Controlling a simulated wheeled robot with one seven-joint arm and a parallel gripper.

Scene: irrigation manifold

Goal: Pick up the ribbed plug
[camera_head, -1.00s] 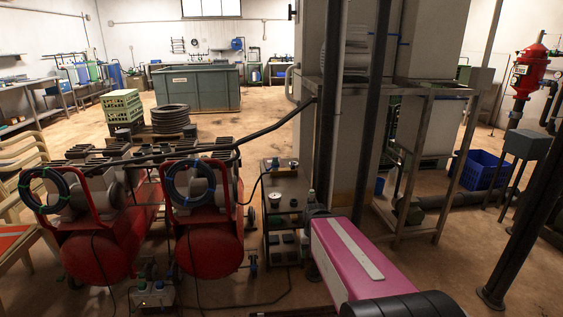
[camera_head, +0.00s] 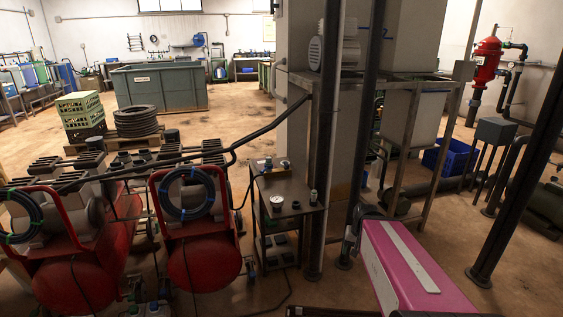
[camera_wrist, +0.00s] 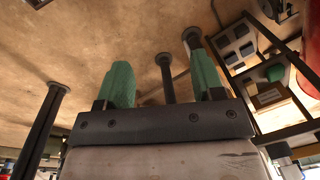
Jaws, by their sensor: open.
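My gripper (camera_wrist: 160,62) shows in the wrist view with its two green fingers spread apart and nothing between them. It hangs above brown floor. I cannot pick out the ribbed plug for certain in either view. A small dark cart (camera_head: 290,185) in the head view carries small fittings. On its top are a round gauge (camera_head: 276,202), a dark upright fitting (camera_head: 313,198) and a fitting on a yellowish base (camera_head: 284,166). They are too small to tell ribs. The gripper's fingers are not visible in the head view.
Red compressors (camera_head: 195,245) with coiled hoses stand left of the cart. A dark post (camera_head: 325,150) rises at its right. A steel frame (camera_head: 410,150) and blue crate (camera_head: 450,160) stand further right. Open floor lies behind.

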